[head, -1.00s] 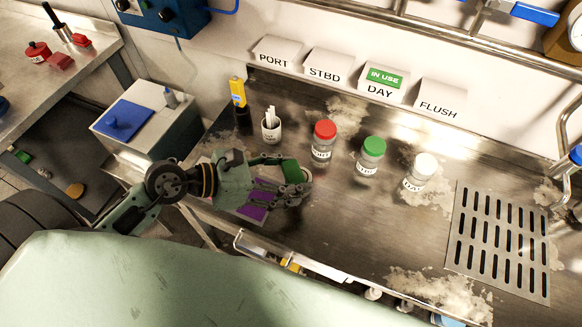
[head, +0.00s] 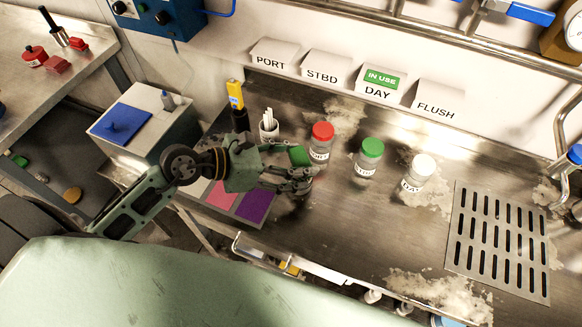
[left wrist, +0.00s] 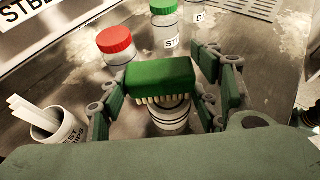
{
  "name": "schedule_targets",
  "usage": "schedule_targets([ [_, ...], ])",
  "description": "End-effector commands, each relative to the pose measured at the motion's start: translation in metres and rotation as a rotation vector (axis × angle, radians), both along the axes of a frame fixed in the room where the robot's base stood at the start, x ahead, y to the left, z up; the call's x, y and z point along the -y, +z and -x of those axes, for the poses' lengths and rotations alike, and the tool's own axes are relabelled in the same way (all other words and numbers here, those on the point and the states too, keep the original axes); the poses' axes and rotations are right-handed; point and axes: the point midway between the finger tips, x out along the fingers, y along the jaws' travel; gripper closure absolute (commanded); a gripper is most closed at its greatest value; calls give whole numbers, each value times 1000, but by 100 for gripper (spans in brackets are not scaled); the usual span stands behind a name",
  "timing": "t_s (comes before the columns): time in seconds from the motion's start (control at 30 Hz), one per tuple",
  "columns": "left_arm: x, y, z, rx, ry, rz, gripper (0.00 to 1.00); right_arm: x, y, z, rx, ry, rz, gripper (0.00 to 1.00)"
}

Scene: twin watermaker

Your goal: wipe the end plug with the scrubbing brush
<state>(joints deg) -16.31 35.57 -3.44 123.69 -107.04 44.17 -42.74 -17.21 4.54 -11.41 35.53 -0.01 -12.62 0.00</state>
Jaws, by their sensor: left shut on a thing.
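The scrubbing brush (head: 299,155) is a green block, held between the fingers of my left gripper (head: 297,163). The left wrist view shows the brush (left wrist: 160,76) with its pale bristles facing down. Just below the bristles is a round, pale, ringed thing (left wrist: 170,117), which looks like the end plug. Its upper part is hidden by the brush, and I cannot tell whether the bristles touch it. In the head view it is mostly hidden behind my fingers.
A red-capped jar (head: 321,140) stands close by my left fingers. A green-capped jar (head: 368,158) and a white-capped jar (head: 419,172) stand further right. A cup of test strips (head: 269,128) is behind the gripper. A coloured mat (head: 256,206) lies in front. The drain grate (head: 499,240) is clear.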

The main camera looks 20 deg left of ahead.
Motion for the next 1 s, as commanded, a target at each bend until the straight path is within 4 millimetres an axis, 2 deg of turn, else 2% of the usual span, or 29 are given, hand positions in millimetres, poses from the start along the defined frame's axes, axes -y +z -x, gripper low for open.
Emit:
schedule_targets([
  [0.13, 0, -2, -9, -2, 0, -2, 94, 1, -1, 0, 0, 0, 1, 60],
  [0.37, 3, 1, -9, -3, 0, -4, 94, 1, 4, 0, 0, 1, 1, 60],
  [0.7, 2, 1, 16, -4, 0, -1, 94, 1, 6, 0, 0, 1, 1, 60],
  [1.0, 2, 0, 29, -3, -1, -1, 94, 1, 6, 0, 0, 2, 1, 60],
])
